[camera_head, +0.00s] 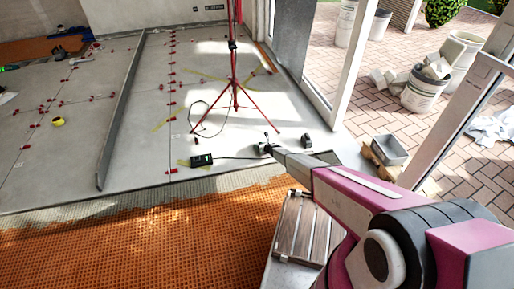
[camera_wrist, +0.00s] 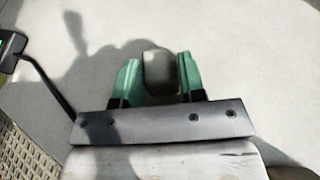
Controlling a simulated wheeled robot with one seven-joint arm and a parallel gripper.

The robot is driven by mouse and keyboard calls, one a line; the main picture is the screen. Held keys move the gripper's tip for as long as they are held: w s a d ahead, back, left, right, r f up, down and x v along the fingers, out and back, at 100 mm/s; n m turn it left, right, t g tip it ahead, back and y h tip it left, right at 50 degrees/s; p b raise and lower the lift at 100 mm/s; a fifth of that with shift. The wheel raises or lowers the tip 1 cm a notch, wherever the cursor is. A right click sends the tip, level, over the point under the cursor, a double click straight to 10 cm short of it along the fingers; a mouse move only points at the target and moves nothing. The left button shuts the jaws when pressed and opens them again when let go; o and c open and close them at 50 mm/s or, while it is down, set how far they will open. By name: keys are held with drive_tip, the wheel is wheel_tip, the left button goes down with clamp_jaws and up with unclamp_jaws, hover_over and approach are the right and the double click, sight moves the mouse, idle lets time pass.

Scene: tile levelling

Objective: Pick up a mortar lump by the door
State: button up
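A dark grey mortar lump (camera_wrist: 159,72) sits between the two green fingers of my gripper (camera_wrist: 158,78) in the wrist view. The fingers stand close along both its sides. I cannot tell whether they press on it, or whether it rests on the floor. In the head view my gripper (camera_head: 267,149) is low over the grey tiled floor, left of the door opening, and the lump there is hard to make out. Another small dark lump (camera_head: 306,141) lies on the floor just right of my gripper, near the door frame.
A black device with a green display (camera_head: 202,160) lies left of my gripper, with a cable running toward it. A red tripod (camera_head: 235,90) stands behind. A grey tub (camera_head: 389,150) sits outside right, near buckets (camera_head: 424,90). Orange matting (camera_head: 140,240) covers the front floor.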

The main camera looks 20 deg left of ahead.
drive_tip(key=c, duration=0.4)
drive_tip(key=shift+o, duration=0.2)
drive_tip(key=shift+r, duration=0.1)
